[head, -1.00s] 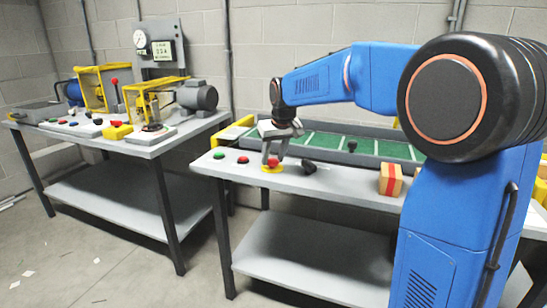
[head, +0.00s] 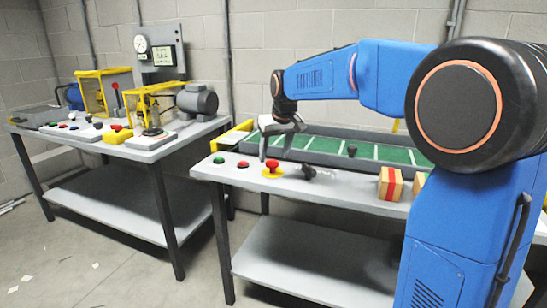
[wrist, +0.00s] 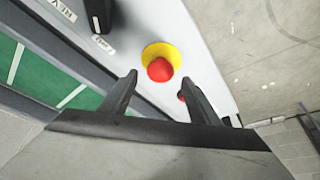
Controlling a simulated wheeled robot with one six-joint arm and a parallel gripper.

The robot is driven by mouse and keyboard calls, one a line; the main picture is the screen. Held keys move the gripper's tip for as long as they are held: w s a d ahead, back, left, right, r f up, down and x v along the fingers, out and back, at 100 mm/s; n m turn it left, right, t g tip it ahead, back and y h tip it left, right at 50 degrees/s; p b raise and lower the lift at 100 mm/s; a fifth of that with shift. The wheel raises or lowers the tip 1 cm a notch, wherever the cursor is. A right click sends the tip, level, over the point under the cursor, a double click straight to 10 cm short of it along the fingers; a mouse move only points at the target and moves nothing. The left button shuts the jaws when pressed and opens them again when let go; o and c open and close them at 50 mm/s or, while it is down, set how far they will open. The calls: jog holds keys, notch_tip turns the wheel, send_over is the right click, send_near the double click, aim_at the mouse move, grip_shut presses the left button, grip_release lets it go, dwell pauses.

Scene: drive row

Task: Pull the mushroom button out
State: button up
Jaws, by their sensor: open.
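The mushroom button has a red cap (head: 271,164) on a yellow base (head: 272,174) and stands near the front edge of the right-hand table. In the wrist view its red cap (wrist: 160,70) and yellow base (wrist: 166,52) lie ahead of the fingertips, centred between them. My gripper (head: 274,156) is open and empty above and behind the button in the head view. Its two fingers also show in the wrist view (wrist: 156,82). They do not touch the cap.
A green button (head: 219,160), a flat red button (head: 243,165) and a black lever (head: 309,171) flank the mushroom button. A green-lined tray (head: 320,143) lies behind. A box with a red stripe (head: 390,183) stands to the right. The left table (head: 150,142) holds other devices.

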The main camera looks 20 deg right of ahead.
jog(key=v, duration=1.5)
jog(key=shift+r, duration=0.2)
jog(key=shift+s+d, duration=0.1)
jog(key=shift+s, duration=0.15)
jog(key=s+d+f, duration=0.1)
jog(key=s+f, duration=0.8)
jog(key=s, duration=0.3)
jog(key=s+d+f+m, duration=0.1)
jog(key=s+d+f, duration=0.1)
jog(key=s+f, duration=0.7)
jog(key=s+d+f, duration=0.2)
jog(key=s+f, duration=0.6)
jog(key=s, duration=0.7)
jog(key=shift+d+f+m+h, duration=0.15)
jog(key=shift+f+m+h, duration=0.15)
jog(key=shift+f+m, duration=0.1)
